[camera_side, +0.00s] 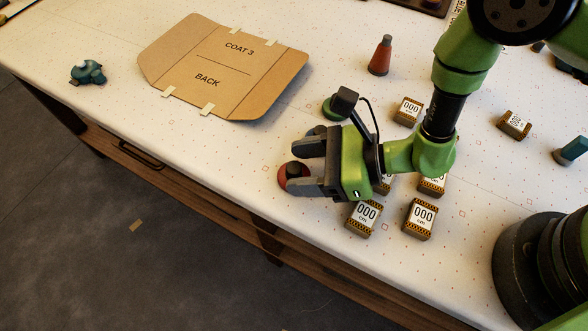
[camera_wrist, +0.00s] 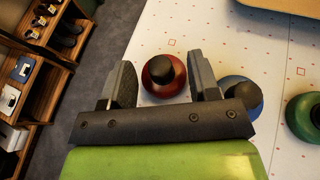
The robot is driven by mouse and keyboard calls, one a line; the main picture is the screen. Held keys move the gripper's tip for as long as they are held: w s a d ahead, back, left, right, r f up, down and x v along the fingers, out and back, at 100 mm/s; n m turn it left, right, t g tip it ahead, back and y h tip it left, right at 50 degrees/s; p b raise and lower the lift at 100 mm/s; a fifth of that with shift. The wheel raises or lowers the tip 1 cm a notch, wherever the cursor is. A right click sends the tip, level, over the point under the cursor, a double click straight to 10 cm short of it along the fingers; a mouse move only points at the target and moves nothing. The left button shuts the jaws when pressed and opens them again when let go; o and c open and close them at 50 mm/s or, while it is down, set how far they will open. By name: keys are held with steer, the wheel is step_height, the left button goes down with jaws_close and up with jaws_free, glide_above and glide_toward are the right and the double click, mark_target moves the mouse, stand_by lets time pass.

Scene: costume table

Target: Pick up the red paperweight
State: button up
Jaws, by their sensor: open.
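The red paperweight (camera_side: 284,182) is a round red base with a dark knob, near the front edge of the table. In the wrist view my gripper (camera_wrist: 164,82) shows both fingers apart. I cannot tell how high the fingers are above the table.
A blue paperweight (camera_wrist: 240,92) stands close outside the right finger. A green paperweight (camera_side: 331,108) is farther back. Several labelled blocks (camera_side: 420,219) stand under and beside my arm. A cardboard pattern (camera_side: 225,65), a red cone (camera_side: 381,56) and a teal object (camera_side: 88,72) lie farther off.

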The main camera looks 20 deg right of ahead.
steer(key=c, duration=0.7)
steer(key=shift+r, duration=0.15)
